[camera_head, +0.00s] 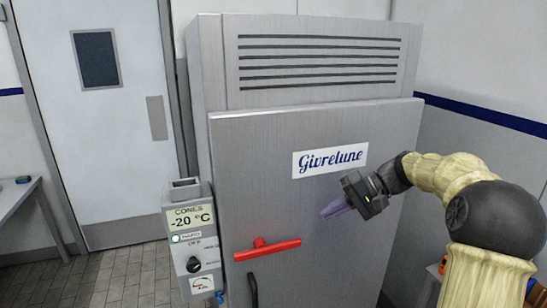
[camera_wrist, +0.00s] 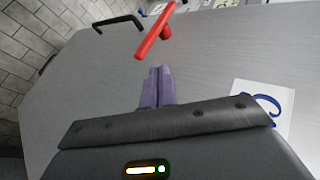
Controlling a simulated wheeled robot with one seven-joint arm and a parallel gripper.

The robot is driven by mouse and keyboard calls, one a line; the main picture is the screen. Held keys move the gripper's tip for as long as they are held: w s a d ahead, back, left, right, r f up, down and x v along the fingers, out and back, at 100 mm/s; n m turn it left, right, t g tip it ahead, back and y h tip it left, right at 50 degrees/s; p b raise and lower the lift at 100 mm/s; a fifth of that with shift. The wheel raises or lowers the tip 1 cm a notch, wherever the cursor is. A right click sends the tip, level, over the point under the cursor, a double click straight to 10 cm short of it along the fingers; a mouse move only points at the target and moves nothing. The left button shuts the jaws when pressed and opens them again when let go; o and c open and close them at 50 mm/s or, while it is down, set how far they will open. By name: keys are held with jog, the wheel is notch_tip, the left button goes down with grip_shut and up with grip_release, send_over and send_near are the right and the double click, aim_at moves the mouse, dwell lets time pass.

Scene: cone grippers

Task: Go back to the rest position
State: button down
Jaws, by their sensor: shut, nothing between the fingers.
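My gripper (camera_head: 331,211) is in front of the closed steel door of the Givrelune freezer (camera_head: 300,200), below the name label (camera_head: 330,158). Its purple fingers are together with nothing between them. In the wrist view the shut fingers (camera_wrist: 157,80) point toward the red handle (camera_wrist: 156,32). In the head view the red handle (camera_head: 267,249) lies lower left of the fingertips, apart from them. My arm reaches in from the right.
A control box (camera_head: 192,240) reading -20 °C is on the freezer's left side. A black bar handle (camera_head: 252,290) is below the red one. A grey door (camera_head: 105,110) and a table (camera_head: 22,195) stand at left. Tiled floor (camera_head: 125,275) shows between.

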jog(key=s+a+f+h, duration=0.2)
jog(key=s+f+h, duration=0.3)
jog(key=s+f, duration=0.4)
jog(key=s+a+f+n+h, duration=0.1)
jog(key=s+a+f+h, duration=0.1)
jog(key=s+f+h, duration=0.3)
jog(key=s+f, duration=0.3)
jog(key=s, duration=0.4)
jog(key=shift+a+f+n+t+h, duration=0.2)
jog(key=shift+f+n+t+h, duration=0.1)
jog(key=shift+f+t, duration=0.1)
jog(key=shift+s, duration=0.1)
